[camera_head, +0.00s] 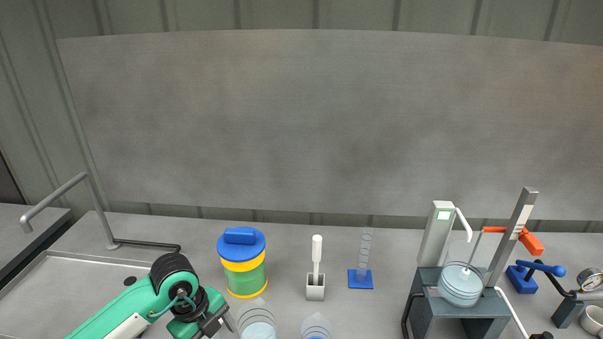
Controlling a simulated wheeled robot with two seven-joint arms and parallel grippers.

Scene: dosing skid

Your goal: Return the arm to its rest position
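My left arm (126,314) is green with black joints and comes in from the lower left, over the right part of the sink. My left gripper (221,322) is dark grey and points down to the right at the bottom edge. It is just left of a clear vessel (257,327) on the counter. Its fingertips are small and partly cut off, so I cannot tell whether it is open or shut. No held thing shows in it. My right arm and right gripper are not in view.
A green jar with a blue lid (241,246) stands close behind my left gripper. A white brush holder (315,289), a measuring cylinder on a blue base (360,279) and a dosing stand (470,324) stand further right. A sink (75,275) with a bent tap (101,212) is at left.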

